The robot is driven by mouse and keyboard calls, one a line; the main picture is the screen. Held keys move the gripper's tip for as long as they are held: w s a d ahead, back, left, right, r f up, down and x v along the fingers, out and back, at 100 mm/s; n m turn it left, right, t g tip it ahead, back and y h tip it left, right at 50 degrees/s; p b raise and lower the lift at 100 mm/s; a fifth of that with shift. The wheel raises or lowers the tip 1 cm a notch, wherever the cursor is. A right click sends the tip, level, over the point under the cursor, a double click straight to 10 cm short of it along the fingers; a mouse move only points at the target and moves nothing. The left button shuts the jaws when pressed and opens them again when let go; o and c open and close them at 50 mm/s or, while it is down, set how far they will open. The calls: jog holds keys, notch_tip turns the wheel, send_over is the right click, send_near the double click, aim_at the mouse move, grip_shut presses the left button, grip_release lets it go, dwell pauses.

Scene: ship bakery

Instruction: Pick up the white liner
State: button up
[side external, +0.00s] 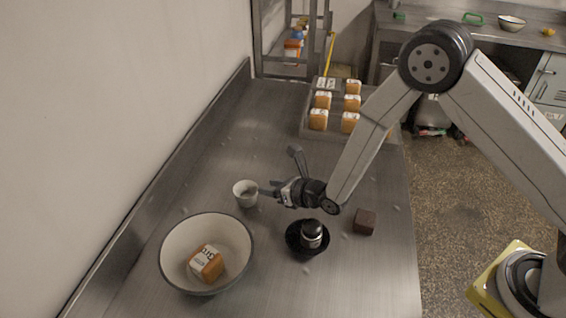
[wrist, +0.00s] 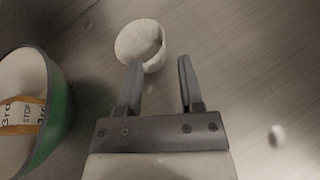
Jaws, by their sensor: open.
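The white liner (side external: 245,194) is a small white cup-shaped piece standing on the steel counter, behind the large bowl. My gripper (side external: 267,190) is just to its right in the side view, with its fingers apart and nothing between them. In the wrist view the liner (wrist: 138,42) lies beyond the fingertips, nearer the left finger. The left fingertip of my gripper (wrist: 160,72) overlaps the liner's lower edge in that view; I cannot tell whether they touch.
A large white bowl (side external: 175,247) holding an orange-and-white block (side external: 207,263) stands in front. A black dish (side external: 293,247) with a dark-topped jar (side external: 312,232) and a brown block (side external: 364,222) are to the right. A tray (side external: 306,127) of several orange blocks stands behind.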

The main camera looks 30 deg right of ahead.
aim_at(253, 183)
jog(key=shift+w, duration=0.15)
jog(key=shift+x, duration=2.5)
jog(key=shift+r, duration=0.1)
grip_shut()
